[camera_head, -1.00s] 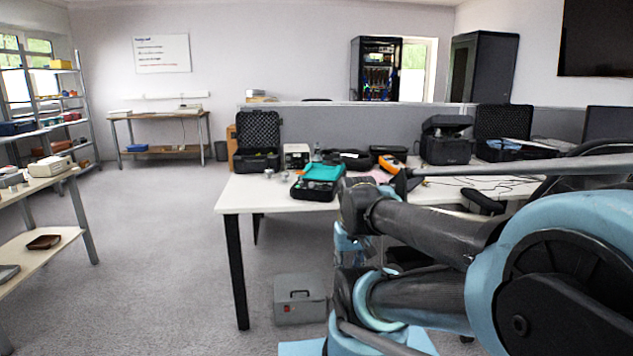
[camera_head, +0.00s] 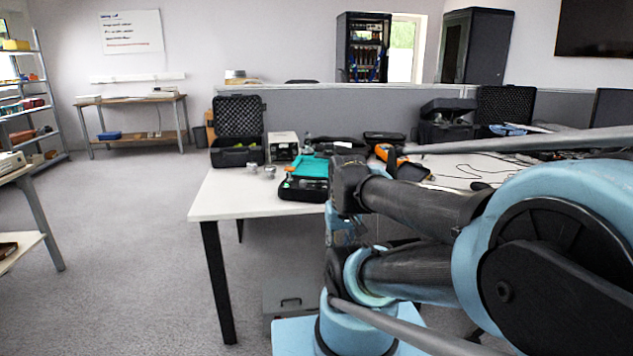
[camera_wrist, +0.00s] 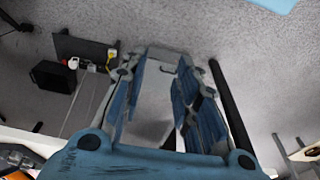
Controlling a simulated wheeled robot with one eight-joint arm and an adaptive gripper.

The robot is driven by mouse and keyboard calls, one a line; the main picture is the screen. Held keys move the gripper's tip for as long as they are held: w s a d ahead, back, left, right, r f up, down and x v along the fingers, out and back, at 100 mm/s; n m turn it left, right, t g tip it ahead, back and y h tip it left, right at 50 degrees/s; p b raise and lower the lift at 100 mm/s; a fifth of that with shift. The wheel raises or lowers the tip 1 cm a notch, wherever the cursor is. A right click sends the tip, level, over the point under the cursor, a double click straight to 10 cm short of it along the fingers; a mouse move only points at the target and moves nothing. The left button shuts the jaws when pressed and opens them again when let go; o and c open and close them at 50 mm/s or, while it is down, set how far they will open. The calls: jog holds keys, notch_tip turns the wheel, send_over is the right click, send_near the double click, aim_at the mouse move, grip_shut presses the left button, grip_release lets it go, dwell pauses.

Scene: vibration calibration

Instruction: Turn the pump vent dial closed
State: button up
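I cannot make out a pump vent dial in either view. The white table (camera_head: 235,198) stands ahead, bearing a cream boxed instrument (camera_head: 282,147) and two small metal cylinders (camera_head: 252,167); these are too small to identify as dial parts. My gripper (camera_wrist: 163,92) shows in the wrist view, its two blue fingers spread apart with nothing held between them. It points down over the grey carpet, and a grey case on the floor shows beyond the fingers. In the head view my arm covers the table's middle front, and the gripper is not clearly visible there.
An open black case (camera_head: 237,140), a black tray with a teal item (camera_head: 313,170) and an orange meter (camera_head: 390,153) lie on the table. A grey toolbox (camera_head: 287,298) stands on the floor beneath. Shelving (camera_head: 35,110) stands at left. Carpet left of the table is clear.

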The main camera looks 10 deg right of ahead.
notch_tip(320, 180, up, 23)
jog(key=m+g, duration=0.2)
jog(key=m, duration=1.2)
send_over(319, 185)
jog(key=f, duration=1.6)
jog(key=shift+w+a+f, duration=0.2)
jog(key=shift+w+f, duration=0.05)
jog(key=shift+f, duration=0.05)
grip_shut()
